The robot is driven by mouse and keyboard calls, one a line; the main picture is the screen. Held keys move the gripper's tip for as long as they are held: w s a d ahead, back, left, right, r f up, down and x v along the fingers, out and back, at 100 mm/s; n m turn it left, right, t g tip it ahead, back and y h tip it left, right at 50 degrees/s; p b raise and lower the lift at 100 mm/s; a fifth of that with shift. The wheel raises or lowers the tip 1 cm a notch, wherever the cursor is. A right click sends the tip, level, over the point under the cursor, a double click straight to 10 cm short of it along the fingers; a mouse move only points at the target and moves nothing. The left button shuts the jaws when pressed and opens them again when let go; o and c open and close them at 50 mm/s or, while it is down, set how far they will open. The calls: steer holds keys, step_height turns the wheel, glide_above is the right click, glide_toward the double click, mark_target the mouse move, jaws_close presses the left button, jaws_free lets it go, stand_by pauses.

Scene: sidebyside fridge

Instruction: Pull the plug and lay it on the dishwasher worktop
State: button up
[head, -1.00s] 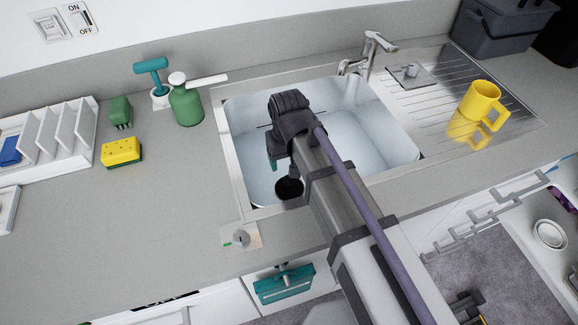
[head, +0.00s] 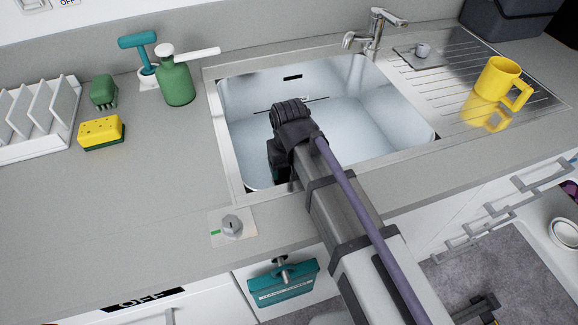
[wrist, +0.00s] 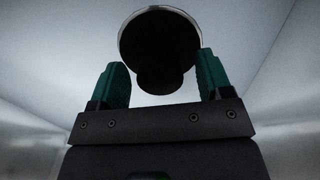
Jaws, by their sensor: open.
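The dark round plug (wrist: 158,35) shows in the wrist view, with a narrower dark knob at its lower edge facing my gripper. My gripper (wrist: 164,70) is open, its teal fingers to the left and right of the knob. I cannot tell whether the fingers touch it. In the head view my gripper (head: 277,172) reaches down into the white sink basin (head: 365,125), and my arm hides the plug there. The grey worktop (head: 130,210) extends to the left of the sink.
A knob plate (head: 232,226) lies by the sink's front left corner. A yellow mug (head: 497,78) is on the drainer. The worktop's front left is clear.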

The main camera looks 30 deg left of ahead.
steer(key=shift+c, duration=0.4)
steer(key=c, duration=1)
steer(key=shift+r+p, duration=0.95)
steer(key=shift+r, duration=0.05)
steer(key=shift+c, duration=0.2)
steer(key=shift+r, duration=0.15)
step_height(320, 180, up, 4)
steer(key=p, duration=0.4)
